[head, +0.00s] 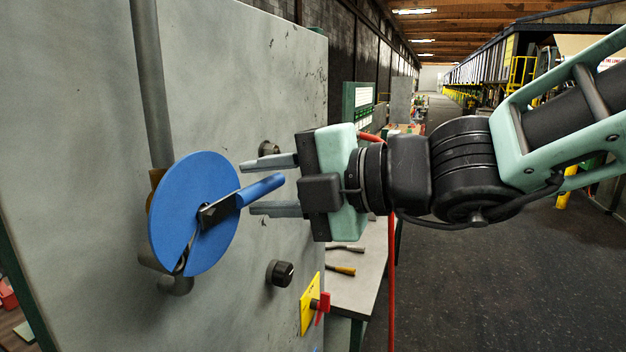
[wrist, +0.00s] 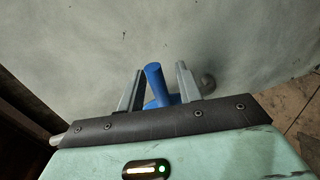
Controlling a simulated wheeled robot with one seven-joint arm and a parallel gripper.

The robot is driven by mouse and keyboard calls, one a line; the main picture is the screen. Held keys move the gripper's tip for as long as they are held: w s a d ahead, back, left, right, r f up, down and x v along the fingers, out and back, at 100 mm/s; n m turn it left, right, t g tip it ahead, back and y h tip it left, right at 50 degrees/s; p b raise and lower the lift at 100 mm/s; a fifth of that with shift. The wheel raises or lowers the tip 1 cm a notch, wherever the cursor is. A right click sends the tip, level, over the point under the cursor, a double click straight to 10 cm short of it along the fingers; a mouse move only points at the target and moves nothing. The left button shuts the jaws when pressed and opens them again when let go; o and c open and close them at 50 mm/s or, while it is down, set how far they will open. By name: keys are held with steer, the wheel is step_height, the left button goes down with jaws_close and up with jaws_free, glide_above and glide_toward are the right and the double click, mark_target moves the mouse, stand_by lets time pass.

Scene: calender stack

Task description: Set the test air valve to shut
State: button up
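The test air valve has a blue lever handle (head: 262,190) that slants up to the right across a round blue disc (head: 180,225) on a grey panel. A vertical grey pipe runs into the valve from above. My gripper (head: 262,187) is open, with one finger above the handle's tip and one below it in the head view. The handle's end (wrist: 153,76) shows between the two fingers in the wrist view, with a gap on the right side. Contact on the left side cannot be told. The valve body is mostly hidden behind the disc.
A black knob (head: 280,273) sits on the panel below my gripper, and another dark knob (head: 268,149) is behind the upper finger. A red handle on a yellow plate (head: 309,305) is lower right. A workbench (head: 354,290) with tools stands beyond. The floor at right is open.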

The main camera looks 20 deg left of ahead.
steer(key=b+v, duration=0.3)
steer(key=v, duration=1.4)
steer(key=shift+d, duration=0.2)
steer(key=shift+r, duration=0.1)
steer(key=s+d+f+n+g+h+b, duration=0.1)
steer(key=s+d+f+n+h+b, duration=0.15)
steer(key=f+n, duration=0.5)
steer(key=s+d+f+n+g+h+b, duration=0.1)
steer(key=s+f+n+h+b, duration=0.15)
steer(key=f+n, duration=0.55)
steer(key=s+d+f+n+g+h+b, duration=0.1)
steer(key=s+f+n+h+b, duration=0.2)
steer(key=f+n, duration=0.45)
steer(key=s+d+f+n+t+h+b, duration=0.1)
steer(key=d+f+n+h, duration=0.2)
steer(key=f+n, duration=0.5)
steer(key=s+d+f+n+h+b, duration=0.1)
steer(key=d+f+n+h, duration=0.3)
steer(key=n, duration=1)
step_height(320, 180, down, 4)
steer(key=shift+d+f+t+b, duration=0.1)
steer(key=shift+d+t+b, duration=0.3)
steer(key=shift+d+b, duration=0.55)
